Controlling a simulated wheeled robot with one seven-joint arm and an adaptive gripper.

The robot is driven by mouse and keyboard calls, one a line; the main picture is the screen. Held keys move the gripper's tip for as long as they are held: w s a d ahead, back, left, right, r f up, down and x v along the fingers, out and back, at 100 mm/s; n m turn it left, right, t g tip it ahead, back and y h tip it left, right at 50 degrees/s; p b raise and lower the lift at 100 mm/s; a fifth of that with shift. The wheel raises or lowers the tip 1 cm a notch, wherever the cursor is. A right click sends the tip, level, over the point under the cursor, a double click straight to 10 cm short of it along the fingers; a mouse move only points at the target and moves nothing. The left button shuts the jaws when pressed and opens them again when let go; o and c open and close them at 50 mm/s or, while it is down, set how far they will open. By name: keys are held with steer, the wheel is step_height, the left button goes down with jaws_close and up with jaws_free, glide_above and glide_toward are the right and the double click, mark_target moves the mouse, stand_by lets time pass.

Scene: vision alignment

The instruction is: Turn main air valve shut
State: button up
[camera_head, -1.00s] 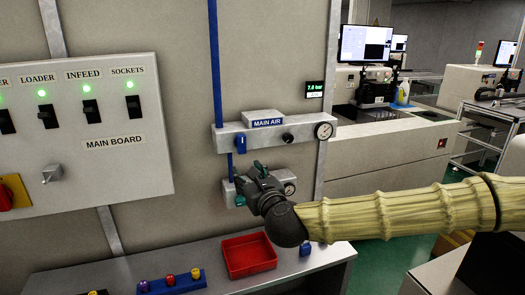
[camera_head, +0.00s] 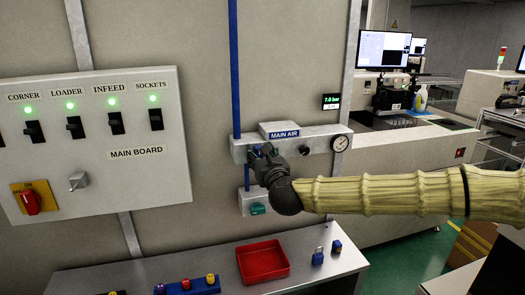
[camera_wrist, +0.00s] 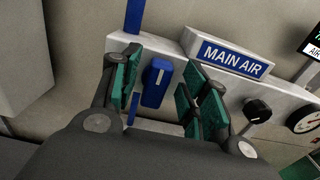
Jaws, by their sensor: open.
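The main air valve handle (camera_wrist: 156,83) is a blue lever with a white mark. It stands upright, slightly tilted, on the grey air panel in the wrist view. The MAIN AIR label (camera_head: 284,134) sits on the panel to the right of it; it also shows in the wrist view (camera_wrist: 233,59). My gripper (camera_head: 260,150) is at the panel in the head view and mostly hides the handle there. In the wrist view my gripper (camera_wrist: 160,88) is open, with green pads on either side of the handle, and visible gaps remain. Contact with it cannot be made out.
A black knob (camera_head: 304,149) and a gauge (camera_head: 340,143) sit right of the valve. A display (camera_head: 331,102) reads 7.0 bar. The main board (camera_head: 100,150) with switches is at left. Below stands a bench with a red tray (camera_head: 262,262), padlocks and coloured pieces.

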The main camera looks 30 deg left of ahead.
steer(key=shift+w+a, duration=0.25)
steer(key=shift+a, duration=0.1)
